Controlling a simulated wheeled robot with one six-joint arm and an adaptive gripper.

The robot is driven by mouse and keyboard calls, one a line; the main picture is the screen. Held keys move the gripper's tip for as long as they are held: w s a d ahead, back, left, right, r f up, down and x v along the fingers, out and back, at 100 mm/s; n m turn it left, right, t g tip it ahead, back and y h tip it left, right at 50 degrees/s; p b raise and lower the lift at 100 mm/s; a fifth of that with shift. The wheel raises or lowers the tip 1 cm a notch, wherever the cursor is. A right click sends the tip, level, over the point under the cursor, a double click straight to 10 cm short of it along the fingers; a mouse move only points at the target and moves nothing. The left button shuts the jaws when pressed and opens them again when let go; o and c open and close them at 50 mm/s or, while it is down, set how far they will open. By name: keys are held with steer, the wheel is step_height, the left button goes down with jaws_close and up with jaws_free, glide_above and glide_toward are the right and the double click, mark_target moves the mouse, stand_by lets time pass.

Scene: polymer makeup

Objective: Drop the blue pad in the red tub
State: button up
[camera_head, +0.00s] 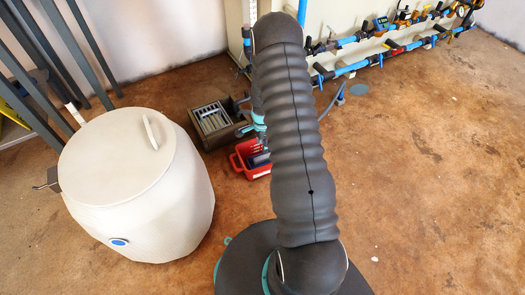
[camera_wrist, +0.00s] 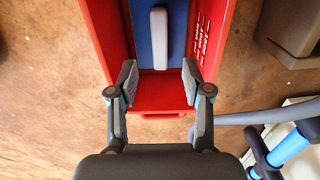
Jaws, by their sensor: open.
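The red tub (camera_wrist: 208,45) fills the upper middle of the wrist view, with white markings on its right side. It also shows in the head view (camera_head: 238,163), partly hidden by my arm. The blue pad (camera_wrist: 143,50), with a light grey bar along its middle, lies within the tub's walls; its far end is cut off by the frame. My gripper (camera_wrist: 159,80) is open and empty above the tub's near end. Its two fingers are spread to either side of the grey bar's line, short of the bar. In the head view the gripper is mostly hidden behind my arm.
A grey crate (camera_head: 211,124) stands behind the tub. A large white barrel (camera_head: 137,190) stands at left, near leaning dark beams (camera_head: 35,85). Blue pipes (camera_head: 375,58) run along the back wall. The brown floor (camera_head: 440,170) at right is mostly clear.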

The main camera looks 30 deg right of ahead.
steer(key=s+a+r+n+t, duration=0.1)
steer(key=s+a+r+n, duration=0.15)
steer(key=r, duration=0.85)
steer(key=s+a+r+n+t, duration=0.1)
steer(key=a+r+n, duration=0.2)
steer(key=r, duration=0.8)
steer(key=s+a+r+n+t, duration=0.1)
steer(key=s+a+r+n, duration=0.15)
steer(key=r, duration=0.85)
steer(key=s+a+r+n+t, duration=0.1)
steer(key=s+a+r+n, duration=0.2)
steer(key=s, duration=0.4)
steer(key=s+a+r+n, duration=0.2)
steer(key=s+r+n, duration=0.2)
steer(key=s+r, duration=0.2)
steer(key=s+a+r+n+t, duration=0.1)
steer(key=s+a+r+n, duration=0.2)
steer(key=s, duration=0.6)
step_height(320, 180, up, 2)
steer(key=shift+a+r+n+t, duration=0.15)
steer(key=shift+a+n+t, duration=0.15)
steer(key=shift+a, duration=0.05)
steer(key=shift+s, duration=0.1)
